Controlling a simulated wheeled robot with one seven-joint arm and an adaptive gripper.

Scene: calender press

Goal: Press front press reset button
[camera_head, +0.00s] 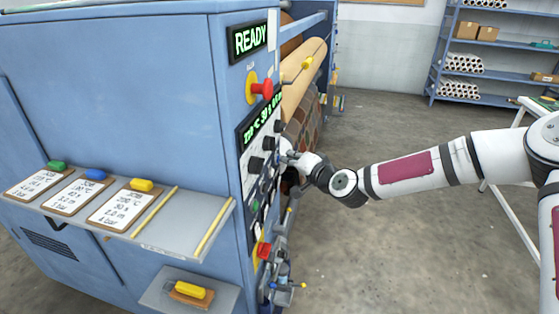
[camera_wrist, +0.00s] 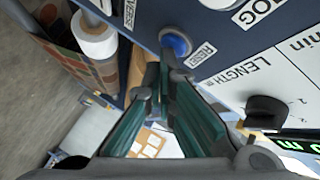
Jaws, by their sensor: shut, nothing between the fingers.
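The reset button (camera_wrist: 176,43) is a round blue button on the dark blue panel in the wrist view, with a RESET label (camera_wrist: 200,54) beside it. In the head view I cannot make it out, as my gripper and the steep viewing angle hide that part of the panel. My gripper (camera_wrist: 158,74) is shut and empty, its green-sided fingers pointing toward the button. The fingertips appear very close to the button's lower edge; I cannot tell whether they touch it. In the head view my gripper (camera_head: 291,156) is at the control panel's right edge.
The blue press cabinet (camera_head: 120,100) has a READY display (camera_head: 248,40), a red emergency button (camera_head: 262,88) and a lower red knob (camera_head: 264,250). A black knob (camera_wrist: 268,110) sticks out near my gripper. Rollers (camera_head: 305,75) lie behind the panel.

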